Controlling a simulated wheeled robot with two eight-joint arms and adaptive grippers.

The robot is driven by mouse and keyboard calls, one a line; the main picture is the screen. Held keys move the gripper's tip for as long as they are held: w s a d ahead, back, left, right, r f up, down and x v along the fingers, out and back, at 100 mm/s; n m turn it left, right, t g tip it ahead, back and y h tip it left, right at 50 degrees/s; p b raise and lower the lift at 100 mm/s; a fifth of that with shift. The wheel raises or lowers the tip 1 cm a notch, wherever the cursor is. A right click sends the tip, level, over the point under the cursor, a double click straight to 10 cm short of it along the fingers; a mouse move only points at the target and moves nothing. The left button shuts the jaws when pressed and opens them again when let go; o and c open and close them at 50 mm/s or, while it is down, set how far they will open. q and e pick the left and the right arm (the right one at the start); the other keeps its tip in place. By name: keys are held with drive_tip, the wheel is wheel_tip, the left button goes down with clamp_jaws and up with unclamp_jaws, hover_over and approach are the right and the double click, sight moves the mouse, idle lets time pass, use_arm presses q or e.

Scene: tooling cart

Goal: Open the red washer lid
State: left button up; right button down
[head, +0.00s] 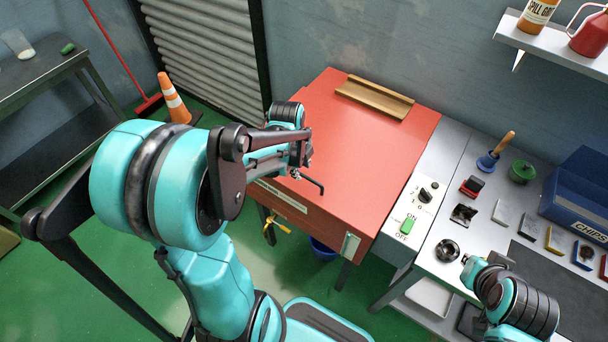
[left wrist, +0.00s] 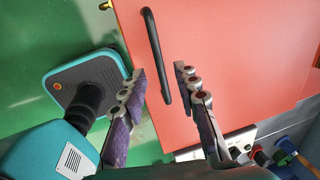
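The red washer lid (head: 355,150) lies flat and closed on top of the washer. Its black bar handle (head: 310,184) is near the front left edge of the lid. My left gripper (head: 302,160) is over that edge, partly hidden by its own arm. In the left wrist view the gripper (left wrist: 160,82) is open, and the lower end of the handle (left wrist: 152,40) shows between its two fingers, with gaps on both sides. I cannot tell the height between fingers and handle. My right arm's end (head: 468,268) is at the lower right, its fingers not clear.
A wooden tray (head: 375,98) lies on the lid's back edge. A yellow valve (head: 277,226) sticks out below the lid's front.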

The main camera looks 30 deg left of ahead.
use_arm(q)
drive_tip(key=shift+w+f+b, duration=0.15)
drive_tip(key=shift+f+b, duration=0.05)
drive_tip(key=shift+f, duration=0.5)
drive_tip(key=shift+w+f+b, duration=0.1)
drive_tip(key=shift+f+b, duration=0.05)
drive_tip(key=shift+f, duration=0.5)
clamp_jaws()
drive_tip(key=shift+r, duration=0.1)
